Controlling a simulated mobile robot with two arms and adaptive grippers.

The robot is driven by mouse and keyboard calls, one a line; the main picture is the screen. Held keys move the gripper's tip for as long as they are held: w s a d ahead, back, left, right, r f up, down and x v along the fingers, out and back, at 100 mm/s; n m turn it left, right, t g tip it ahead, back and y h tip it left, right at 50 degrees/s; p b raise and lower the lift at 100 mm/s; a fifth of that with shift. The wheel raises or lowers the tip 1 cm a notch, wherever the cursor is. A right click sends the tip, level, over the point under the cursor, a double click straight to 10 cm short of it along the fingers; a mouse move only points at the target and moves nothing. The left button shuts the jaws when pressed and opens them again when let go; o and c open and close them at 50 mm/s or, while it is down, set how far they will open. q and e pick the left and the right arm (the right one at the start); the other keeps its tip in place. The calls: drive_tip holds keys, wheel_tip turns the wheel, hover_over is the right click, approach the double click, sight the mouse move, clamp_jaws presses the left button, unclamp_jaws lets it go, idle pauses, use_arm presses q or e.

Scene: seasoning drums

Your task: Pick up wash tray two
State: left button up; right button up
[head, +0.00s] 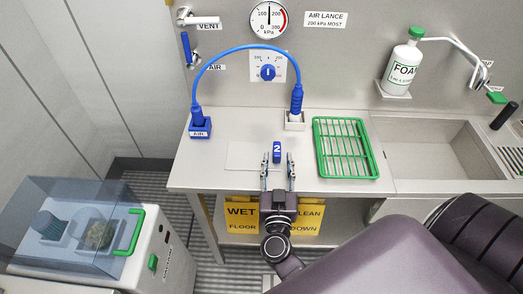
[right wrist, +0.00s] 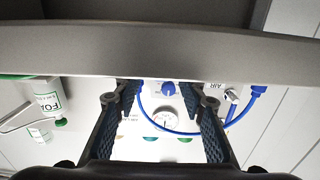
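A blue tag marked 2 (head: 277,152) stands at the right end of a pale, flat rectangular outline (head: 245,158) on the steel bench. This may be wash tray two; its shape is hard to make out against the bench. My right gripper (head: 278,160) points away from me over the bench's front part, fingers apart, one on each side of the blue tag. I see no contact with it. In the right wrist view the two blue-padded fingers (right wrist: 164,105) are spread with a gap between them. A grey band (right wrist: 160,48) crosses that view. My left gripper is not in view.
A green wire rack (head: 319,150) lies just right of the tag, beside a sink (head: 430,145). A blue hose (head: 245,47) arches behind, from an AIR socket (head: 200,128) to a pale holder (head: 295,122). Yellow floor signs (head: 242,212) stand under the bench. A clear-lidded machine (head: 75,225) is at left.

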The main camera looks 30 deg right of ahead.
sight(277, 147)
drive_tip(key=shift+w+d+r, duration=0.15)
drive_tip(key=shift+w+d, duration=0.05)
drive_tip(key=shift+w, duration=0.2)
drive_tip(key=shift+w+d+r, duration=0.15)
drive_tip(key=shift+w+d, duration=0.05)
drive_tip(key=shift+w, duration=0.2)
drive_tip(key=x, duration=0.3)
drive_tip(key=shift+w+f+p, duration=0.15)
drive_tip(key=shift+w+p, duration=0.1)
drive_tip(key=shift+p, duration=0.15)
drive_tip(key=shift+w+d, duration=0.1)
drive_tip(key=shift+d, duration=0.1)
drive_tip(key=c, duration=0.9)
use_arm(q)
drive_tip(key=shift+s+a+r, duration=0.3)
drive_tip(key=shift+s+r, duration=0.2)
use_arm(e)
clamp_jaws()
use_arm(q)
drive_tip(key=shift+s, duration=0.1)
